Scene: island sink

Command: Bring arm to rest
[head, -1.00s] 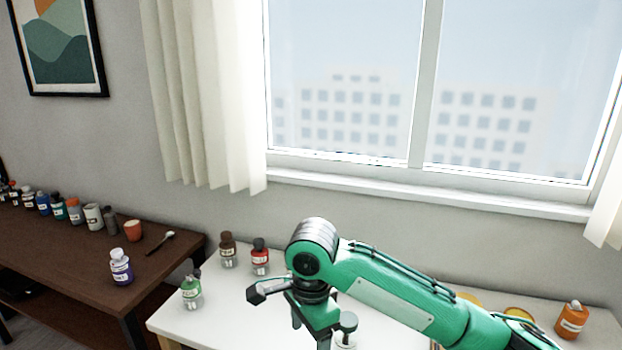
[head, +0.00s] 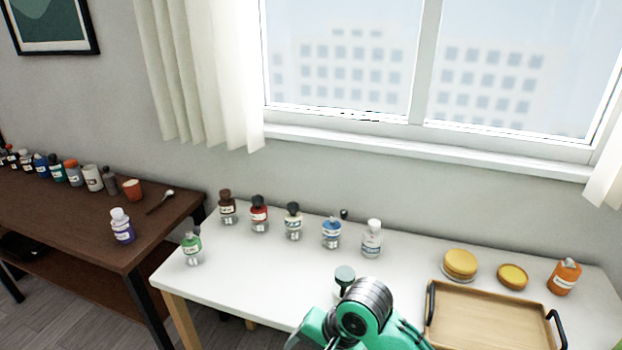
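My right arm (head: 362,310), green with a ribbed silver joint, shows at the bottom middle, in front of the white table's near edge. Only its upper parts are in view. A grey tip of my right gripper (head: 293,341) just shows at the bottom edge. The rest of the gripper is cut off or hidden, so its opening and anything in it cannot be seen. A grey-green round-topped item (head: 345,273) stands right behind the silver joint, its lower part partly covered. My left gripper is not in view.
On the white table (head: 240,290) stand several small bottles in a row, including a red one (head: 259,213) and a blue one (head: 331,232). A wooden tray (head: 490,320), yellow lids (head: 460,263) and an orange bottle (head: 564,277) are at right. A brown table (head: 75,232) stands at left.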

